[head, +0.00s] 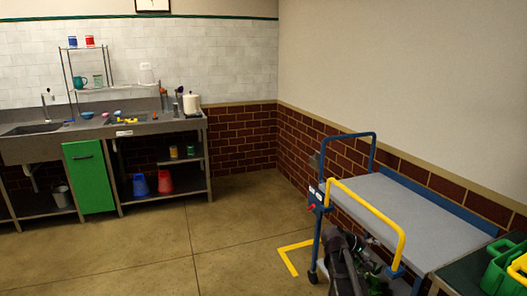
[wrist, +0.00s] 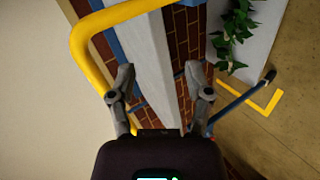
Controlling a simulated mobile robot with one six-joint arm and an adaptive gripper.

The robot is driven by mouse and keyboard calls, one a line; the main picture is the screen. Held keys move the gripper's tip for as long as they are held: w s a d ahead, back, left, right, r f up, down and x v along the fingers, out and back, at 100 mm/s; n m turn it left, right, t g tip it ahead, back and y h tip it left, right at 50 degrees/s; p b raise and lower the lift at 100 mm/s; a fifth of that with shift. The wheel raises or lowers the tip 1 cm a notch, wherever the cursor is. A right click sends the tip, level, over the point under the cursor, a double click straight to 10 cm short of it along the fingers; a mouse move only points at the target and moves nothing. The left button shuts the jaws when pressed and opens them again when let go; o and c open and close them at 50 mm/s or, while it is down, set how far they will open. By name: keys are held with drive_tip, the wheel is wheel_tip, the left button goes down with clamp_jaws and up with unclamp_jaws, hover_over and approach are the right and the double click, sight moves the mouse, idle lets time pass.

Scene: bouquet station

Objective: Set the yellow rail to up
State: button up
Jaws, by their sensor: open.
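The yellow rail (head: 368,208) is a bent tube along the near side of a blue and grey cart (head: 425,215). Its long bar stands above the grey deck, with bent ends going down to the blue frame. In the wrist view the yellow rail (wrist: 112,16) curves close by, above and left of my gripper (wrist: 160,82). My fingers are spread apart with nothing between them. The left finger is near the rail's lower part; I cannot tell whether they touch. In the head view my dark gripper and wrist (head: 350,262) show low beside the cart, below the rail.
A blue end handle (head: 347,137) stands at the cart's far end. A yellow floor mark (head: 287,258) lies left of the cart. Green crates (head: 503,266) stand at the lower right. Green leaves (wrist: 236,34) show in the wrist view. The floor towards the sink counter (head: 100,130) is clear.

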drive_tip(key=s+a+f+m+g+y, duration=0.1)
drive_tip(key=s+a+f+y, duration=0.25)
drive_tip(key=s+a, duration=0.3)
drive_tip(key=s+a+f+g+y+p, duration=0.1)
drive_tip(key=s+a+f+g+y, duration=0.1)
drive_tip(key=s+a+y, duration=0.35)
drive_tip(key=s+a+f+m+g+y, duration=0.1)
drive_tip(key=s+a+f+y, duration=0.15)
drive_tip(key=s+a, duration=0.5)
wheel_tip(320, 180, up, 19)
drive_tip(key=p, duration=1.9)
drive_tip(key=shift+w+r+p, duration=0.15)
drive_tip(key=shift+p, duration=0.15)
